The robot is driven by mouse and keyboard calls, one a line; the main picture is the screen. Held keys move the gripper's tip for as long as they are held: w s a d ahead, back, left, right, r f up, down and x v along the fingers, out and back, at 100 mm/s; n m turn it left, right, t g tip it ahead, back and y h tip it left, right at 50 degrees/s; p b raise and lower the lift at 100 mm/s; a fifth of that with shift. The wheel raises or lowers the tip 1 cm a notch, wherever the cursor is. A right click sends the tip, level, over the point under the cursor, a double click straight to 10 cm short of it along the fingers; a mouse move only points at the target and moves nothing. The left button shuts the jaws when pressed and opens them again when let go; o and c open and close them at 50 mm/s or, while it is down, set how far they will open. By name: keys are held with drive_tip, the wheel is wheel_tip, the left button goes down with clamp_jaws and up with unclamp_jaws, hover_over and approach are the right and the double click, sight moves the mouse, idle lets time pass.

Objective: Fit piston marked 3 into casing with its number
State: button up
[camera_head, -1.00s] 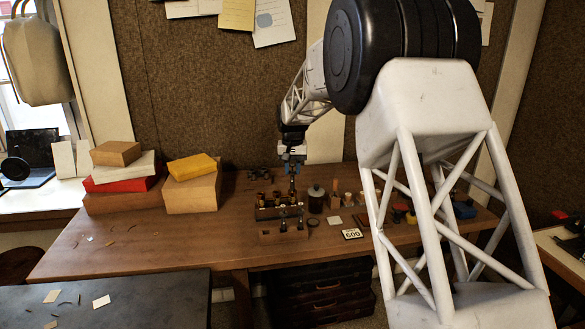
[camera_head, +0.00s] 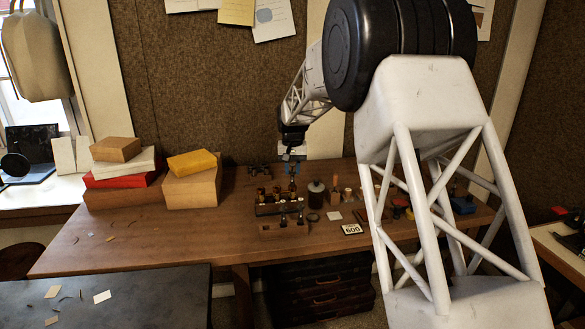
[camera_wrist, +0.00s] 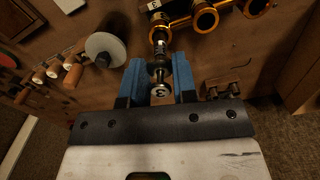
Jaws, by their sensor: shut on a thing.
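My gripper (camera_wrist: 160,80) has two blue fingers and is shut on the piston marked 3 (camera_wrist: 160,91), whose numbered end faces the wrist camera. In the head view my gripper (camera_head: 291,168) is above the back of the wooden block with the brass casings (camera_head: 266,210). In the wrist view the brass casing rims (camera_wrist: 206,18) are along the top edge, beyond the held piston. A small number plate (camera_wrist: 153,5) is beside them, too small to read surely. I cannot tell whether the piston's lower end is inside a casing.
A wooden stand (camera_head: 283,232) with more pistons is in front of the casings. A dark jar with a pale lid (camera_head: 316,194) is just right of them. A card marked 600 (camera_head: 352,229) lies further right. Stacked boxes (camera_head: 192,188) are at the left; the bench's left front is mostly clear.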

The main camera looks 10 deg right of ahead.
drive_tip(key=shift+f, duration=1.45)
idle(0.4)
drive_tip(key=o, duration=1.3)
drive_tip(key=shift+o, duration=0.2)
drive_tip(key=shift+r, duration=0.15)
drive_tip(key=shift+r, duration=3.35)
